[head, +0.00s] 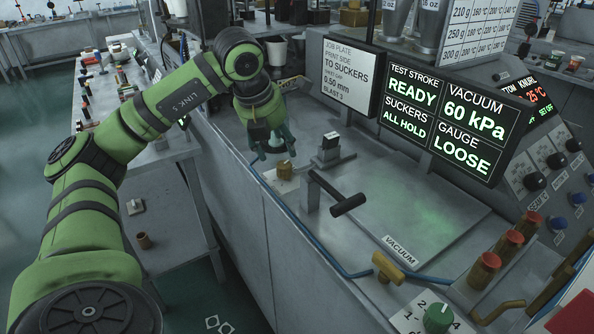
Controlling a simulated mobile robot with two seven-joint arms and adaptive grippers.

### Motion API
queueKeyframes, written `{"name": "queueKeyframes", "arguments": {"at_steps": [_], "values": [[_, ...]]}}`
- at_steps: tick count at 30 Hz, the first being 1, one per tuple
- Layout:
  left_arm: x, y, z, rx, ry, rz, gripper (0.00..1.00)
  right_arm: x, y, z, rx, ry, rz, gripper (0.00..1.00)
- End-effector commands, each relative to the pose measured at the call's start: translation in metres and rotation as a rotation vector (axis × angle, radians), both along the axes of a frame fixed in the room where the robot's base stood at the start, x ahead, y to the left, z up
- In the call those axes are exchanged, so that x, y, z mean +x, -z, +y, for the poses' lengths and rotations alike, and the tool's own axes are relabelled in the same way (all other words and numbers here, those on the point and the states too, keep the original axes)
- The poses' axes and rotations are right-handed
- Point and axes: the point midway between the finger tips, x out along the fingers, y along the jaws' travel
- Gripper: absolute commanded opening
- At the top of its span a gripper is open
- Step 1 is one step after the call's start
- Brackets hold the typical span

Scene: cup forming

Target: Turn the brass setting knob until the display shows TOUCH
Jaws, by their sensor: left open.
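The brass knob (285,170) stands at the left edge of the grey machine bench. My left gripper (272,153) points down just above it, slightly to its left in the picture, with its fingers apart and nothing seen between them. I cannot tell whether a fingertip touches the knob. The black display (446,118) reads TEST STROKE READY, SUCKERS ALL HOLD, VACUUM 60 kPa and GAUGE LOOSE. It does not show TOUCH. My right gripper is not in view.
A black-handled lever (349,205) and a small block with a white top (330,146) stand close to the knob. A brass T-handle (388,268) and a green knob (437,318) are nearer the front. The VACUUM plate (420,210) is bare.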

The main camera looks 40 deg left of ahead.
Motion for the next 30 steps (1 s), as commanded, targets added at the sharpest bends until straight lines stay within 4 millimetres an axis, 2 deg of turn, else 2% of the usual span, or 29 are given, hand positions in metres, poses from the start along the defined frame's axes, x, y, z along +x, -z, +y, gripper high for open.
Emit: {"name": "queueKeyframes", "arguments": {"at_steps": [1, 6, 9, 13, 18, 21, 27, 29, 30], "values": [[0.000, 0.005, 0.000, 0.000, 0.000, -0.001, 0.58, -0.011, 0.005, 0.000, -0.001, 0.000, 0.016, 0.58], [0.007, 0.019, 0.001, 0.000, 0.001, 0.003, 0.58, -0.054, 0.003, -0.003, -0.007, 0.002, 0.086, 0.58], [0.013, 0.034, 0.001, -0.001, 0.002, 0.004, 0.58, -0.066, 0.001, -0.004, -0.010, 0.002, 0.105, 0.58], [0.020, 0.051, 0.003, -0.002, 0.003, 0.003, 0.58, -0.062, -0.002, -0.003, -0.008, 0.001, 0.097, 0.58], [0.025, 0.065, 0.004, -0.001, 0.003, 0.001, 0.58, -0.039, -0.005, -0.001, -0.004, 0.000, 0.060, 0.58], [0.026, 0.067, 0.004, -0.001, 0.004, 0.000, 0.58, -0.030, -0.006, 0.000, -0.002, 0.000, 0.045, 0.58], [0.027, 0.067, 0.003, -0.001, 0.004, -0.001, 0.58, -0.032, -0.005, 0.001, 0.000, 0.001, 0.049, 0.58], [0.027, 0.067, 0.003, -0.001, 0.004, -0.001, 0.34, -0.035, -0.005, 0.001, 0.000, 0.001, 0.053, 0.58], [0.027, 0.067, 0.003, -0.001, 0.004, -0.001, 0.18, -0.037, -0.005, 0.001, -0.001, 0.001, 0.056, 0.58]]}}
